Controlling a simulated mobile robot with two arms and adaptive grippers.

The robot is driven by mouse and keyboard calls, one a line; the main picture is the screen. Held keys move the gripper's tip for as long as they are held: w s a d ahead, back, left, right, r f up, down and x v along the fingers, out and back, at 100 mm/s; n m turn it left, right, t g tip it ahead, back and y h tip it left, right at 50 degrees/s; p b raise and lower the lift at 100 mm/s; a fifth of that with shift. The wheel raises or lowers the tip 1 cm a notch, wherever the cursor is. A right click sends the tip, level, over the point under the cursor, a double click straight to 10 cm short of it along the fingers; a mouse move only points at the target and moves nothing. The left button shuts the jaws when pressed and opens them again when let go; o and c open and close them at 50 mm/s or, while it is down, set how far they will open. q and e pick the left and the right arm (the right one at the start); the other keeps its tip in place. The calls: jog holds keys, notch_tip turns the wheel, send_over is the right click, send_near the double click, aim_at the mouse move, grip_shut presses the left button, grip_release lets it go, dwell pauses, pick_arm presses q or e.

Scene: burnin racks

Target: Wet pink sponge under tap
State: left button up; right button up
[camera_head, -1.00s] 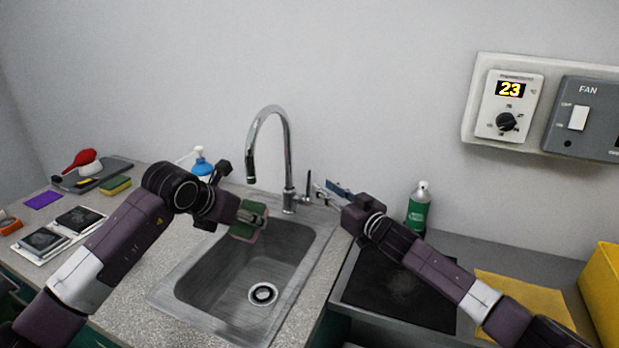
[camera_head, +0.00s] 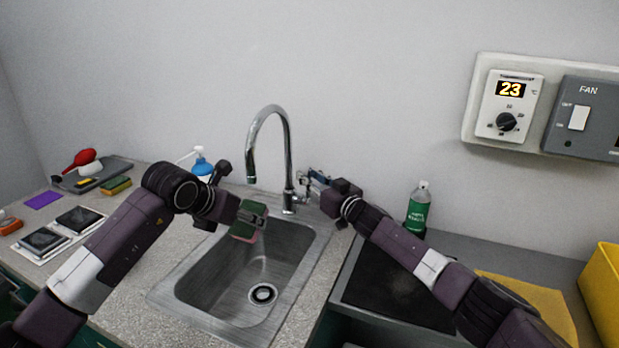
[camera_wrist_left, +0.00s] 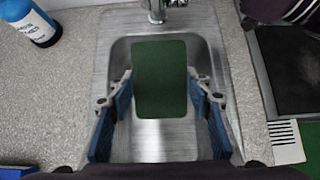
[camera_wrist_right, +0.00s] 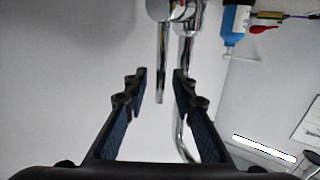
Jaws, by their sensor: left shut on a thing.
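The pink sponge (camera_head: 246,228) with a green face is held over the back left of the sink (camera_head: 262,293). My left gripper (camera_head: 254,214) is shut on it; the left wrist view shows the green face (camera_wrist_left: 161,80) between the fingers. The chrome tap (camera_head: 288,150) arches behind the sink, its spout left of the stem, with no water visible. My right gripper (camera_head: 312,178) is open beside the tap's side lever. In the right wrist view the lever (camera_wrist_right: 162,65) shows ahead of the gap between the fingers; contact cannot be told.
A green bottle (camera_head: 418,207) stands right of my right arm. A green-and-yellow sponge (camera_head: 117,186) and dark panels lie on the left counter. A yellow bin (camera_head: 602,290) is at the far right.

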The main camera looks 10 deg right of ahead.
grip_shut()
jog(key=shift+a, duration=0.1)
jog(key=shift+s+a+f, duration=0.1)
jog(key=shift+s+a, duration=0.05)
jog(key=shift+s, duration=0.05)
jog(key=shift+s+a+n+t+y, duration=0.1)
jog(key=shift+s+n+t+y, duration=0.2)
jog(key=shift+n, duration=0.4)
grip_release()
